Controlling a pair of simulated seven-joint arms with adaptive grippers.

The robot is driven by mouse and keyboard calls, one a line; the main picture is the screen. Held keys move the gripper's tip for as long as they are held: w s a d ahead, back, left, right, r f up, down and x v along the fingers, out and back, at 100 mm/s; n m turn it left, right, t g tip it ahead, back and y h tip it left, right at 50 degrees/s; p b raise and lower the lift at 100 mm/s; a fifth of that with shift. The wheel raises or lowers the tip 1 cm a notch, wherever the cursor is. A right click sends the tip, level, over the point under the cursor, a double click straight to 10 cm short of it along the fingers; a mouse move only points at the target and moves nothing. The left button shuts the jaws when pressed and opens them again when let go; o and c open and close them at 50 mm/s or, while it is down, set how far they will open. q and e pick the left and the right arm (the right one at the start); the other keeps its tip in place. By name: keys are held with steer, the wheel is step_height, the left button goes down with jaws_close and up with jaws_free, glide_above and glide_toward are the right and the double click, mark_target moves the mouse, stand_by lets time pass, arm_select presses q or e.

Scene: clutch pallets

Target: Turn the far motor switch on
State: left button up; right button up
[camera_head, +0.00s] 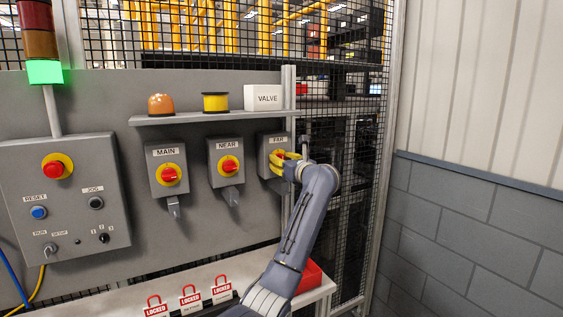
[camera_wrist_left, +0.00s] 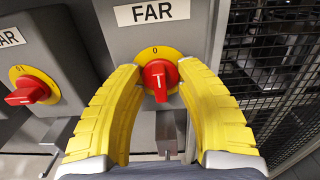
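The FAR switch box (camera_head: 267,150) is grey, at the right end of the row in the head view. In the left wrist view, its red knob (camera_wrist_left: 158,80) sits on a yellow dial (camera_wrist_left: 160,54) with a 0 at the top. The knob's handle looks upright, in line with the 0. My left gripper (camera_wrist_left: 159,72) has its two yellow fingers on either side of the knob, apart from each other. Whether the fingertips touch the knob is unclear. In the head view, my left gripper (camera_head: 286,160) covers most of the FAR dial. My right gripper is not in view.
The NEAR switch box (camera_head: 225,150) and MAIN switch box (camera_head: 167,156) stand to the left. A shelf (camera_head: 200,117) carrying a VALVE box (camera_head: 263,98) runs above. Red LOCKED tags (camera_head: 190,299) lie on the ledge below. A mesh fence (camera_head: 345,170) is close on the right.

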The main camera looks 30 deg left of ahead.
arm_select(q)
jaws_close()
stand_by(0.5)
steer(key=m, duration=0.4)
steer(key=shift+m, duration=0.3)
steer(key=m, duration=0.4)
steer(key=shift+r+m, duration=0.1)
steer(key=shift+m, duration=0.2)
steer(key=m, duration=0.4)
steer(key=shift+m, duration=2.4)
